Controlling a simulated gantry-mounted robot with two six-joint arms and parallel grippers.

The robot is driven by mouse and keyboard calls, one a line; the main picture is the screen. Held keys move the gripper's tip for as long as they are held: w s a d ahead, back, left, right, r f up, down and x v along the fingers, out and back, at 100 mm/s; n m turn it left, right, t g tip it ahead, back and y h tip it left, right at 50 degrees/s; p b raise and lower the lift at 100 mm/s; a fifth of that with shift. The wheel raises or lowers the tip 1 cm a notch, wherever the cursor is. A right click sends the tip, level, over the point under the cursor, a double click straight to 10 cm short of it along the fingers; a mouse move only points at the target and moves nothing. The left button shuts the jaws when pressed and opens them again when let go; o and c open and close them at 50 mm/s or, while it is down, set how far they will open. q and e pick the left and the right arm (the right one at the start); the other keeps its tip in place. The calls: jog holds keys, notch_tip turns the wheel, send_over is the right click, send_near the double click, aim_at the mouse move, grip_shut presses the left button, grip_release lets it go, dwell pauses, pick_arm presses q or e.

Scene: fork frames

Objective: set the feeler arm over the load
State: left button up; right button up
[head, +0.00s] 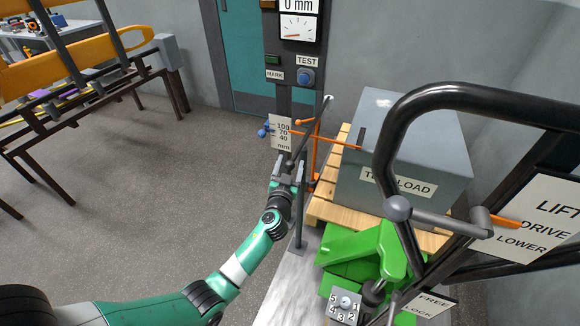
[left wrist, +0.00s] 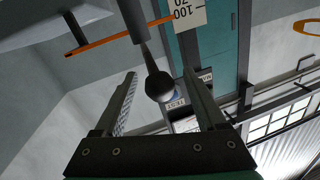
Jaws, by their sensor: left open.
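The load (head: 400,170) is a grey box marked TEST LOAD on a wooden pallet. A thin orange arm (head: 330,141), which looks like the feeler arm, runs from the scale plate (head: 281,133) to a short dark upright tip overlapping the box in the head view; I cannot tell its height above the box. A dark rod (head: 312,128) slants down to my left gripper (head: 288,170). In the left wrist view its black ball knob (left wrist: 159,87) shows between the open jaws, apart from both. The orange arm (left wrist: 122,35) crosses above there. My right gripper is not in view.
A gauge post (head: 295,75) stands behind the plate. A green lift truck (head: 362,255) with a black handle frame (head: 470,97) fills the right front. An orange upright (head: 317,160) stands beside the pallet (head: 325,208). The floor (head: 140,215) at left is clear.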

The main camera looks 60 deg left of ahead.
pick_arm(q)
grip_shut()
dwell(1.4)
